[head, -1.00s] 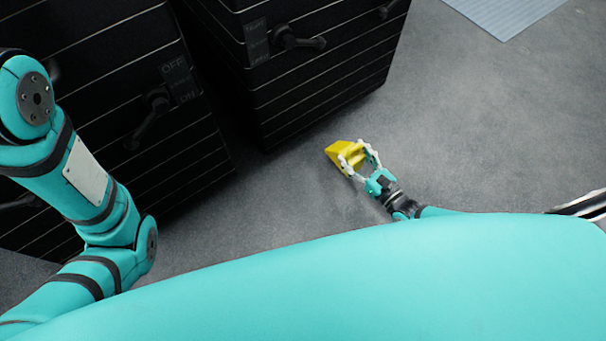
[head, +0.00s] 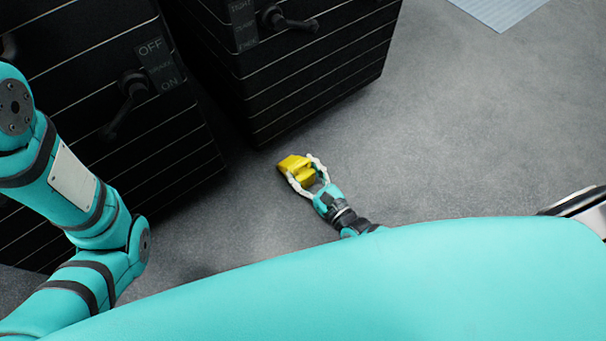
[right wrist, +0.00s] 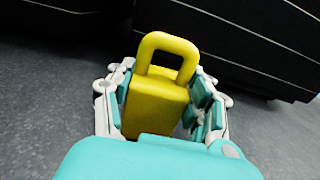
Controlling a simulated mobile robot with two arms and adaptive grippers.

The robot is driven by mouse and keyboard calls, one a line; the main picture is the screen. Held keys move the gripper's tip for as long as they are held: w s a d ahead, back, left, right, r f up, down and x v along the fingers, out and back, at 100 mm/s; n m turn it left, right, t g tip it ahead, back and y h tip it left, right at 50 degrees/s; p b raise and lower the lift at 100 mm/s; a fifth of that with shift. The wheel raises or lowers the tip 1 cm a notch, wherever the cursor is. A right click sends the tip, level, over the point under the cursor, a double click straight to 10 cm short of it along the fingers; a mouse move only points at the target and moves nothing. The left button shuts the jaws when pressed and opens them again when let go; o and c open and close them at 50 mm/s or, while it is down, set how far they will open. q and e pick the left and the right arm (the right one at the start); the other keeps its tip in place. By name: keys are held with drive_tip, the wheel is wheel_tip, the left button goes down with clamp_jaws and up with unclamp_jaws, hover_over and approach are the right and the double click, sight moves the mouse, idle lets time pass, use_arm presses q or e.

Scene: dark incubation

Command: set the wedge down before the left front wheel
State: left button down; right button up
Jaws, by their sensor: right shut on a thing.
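The yellow wedge (head: 292,166) with its loop handle is between the fingers of my right gripper (head: 305,176), which is shut on it. In the right wrist view the wedge (right wrist: 157,105) sits between both finger pads of the gripper (right wrist: 165,108), its handle pointing away toward the dark cabinets. It is low over the grey floor; I cannot tell whether it touches it. In the head view the wedge lies in front of the right-hand black cabinet's lower edge, with a gap. My left arm shows at left, but its gripper is out of view. No wheel can be made out.
Two black cabinets with white lines, the left one (head: 60,120) and the right one (head: 320,85), stand side by side with a dark gap between. Both have levers on their fronts. Grey floor (head: 470,130) is clear to the right. A pale panel (head: 498,10) lies at the top right.

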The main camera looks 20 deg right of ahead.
drive_tip(key=shift+f, duration=0.1)
drive_tip(key=o, duration=1.3)
drive_tip(key=shift+o, duration=0.4)
